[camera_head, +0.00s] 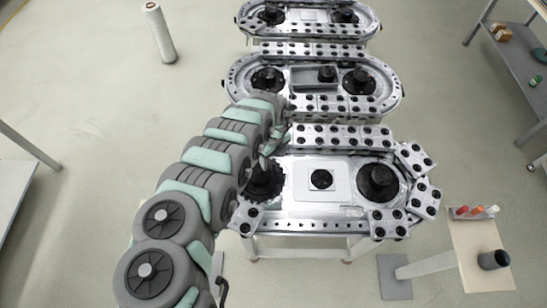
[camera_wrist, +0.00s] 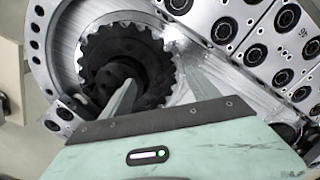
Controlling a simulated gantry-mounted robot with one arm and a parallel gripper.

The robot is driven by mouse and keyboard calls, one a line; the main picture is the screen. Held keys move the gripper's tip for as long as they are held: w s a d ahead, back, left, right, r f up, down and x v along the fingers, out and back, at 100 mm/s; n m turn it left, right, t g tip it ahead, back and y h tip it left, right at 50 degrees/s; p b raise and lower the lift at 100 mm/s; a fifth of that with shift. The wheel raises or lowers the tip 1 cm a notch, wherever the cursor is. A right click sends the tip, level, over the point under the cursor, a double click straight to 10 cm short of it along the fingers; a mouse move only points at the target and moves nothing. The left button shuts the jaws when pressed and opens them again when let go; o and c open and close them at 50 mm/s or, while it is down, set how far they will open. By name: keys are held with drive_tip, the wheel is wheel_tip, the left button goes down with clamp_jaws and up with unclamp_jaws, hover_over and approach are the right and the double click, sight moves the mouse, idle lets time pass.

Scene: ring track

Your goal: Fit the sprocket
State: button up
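A black toothed sprocket (camera_head: 263,184) lies flat at the left end of the nearest silver ring track (camera_head: 310,222). In the wrist view the sprocket (camera_wrist: 150,48) shows its teeth around a dark hub (camera_wrist: 118,75). My gripper (camera_wrist: 156,66) is open, with two grey fingers spread apart over the sprocket. The left finger overlaps the hub in the picture; the right finger reaches past the toothed rim. Nothing is seen held between them. Whether a finger touches the sprocket cannot be told. My arm partly covers the sprocket's left side in the head view.
A black wheel (camera_head: 378,180) sits at the track's right end. White blocks with black rollers (camera_head: 345,137) line the far edge. Two similar tracks stand behind, the nearer one (camera_head: 315,82) close by. A small side table (camera_head: 480,250) stands at right.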

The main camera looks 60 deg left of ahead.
idle(0.3)
wheel_tip(320, 180, up, 11)
idle(0.6)
drive_tip(key=shift+w+f, duration=0.1)
drive_tip(key=shift+f, duration=0.05)
idle(0.7)
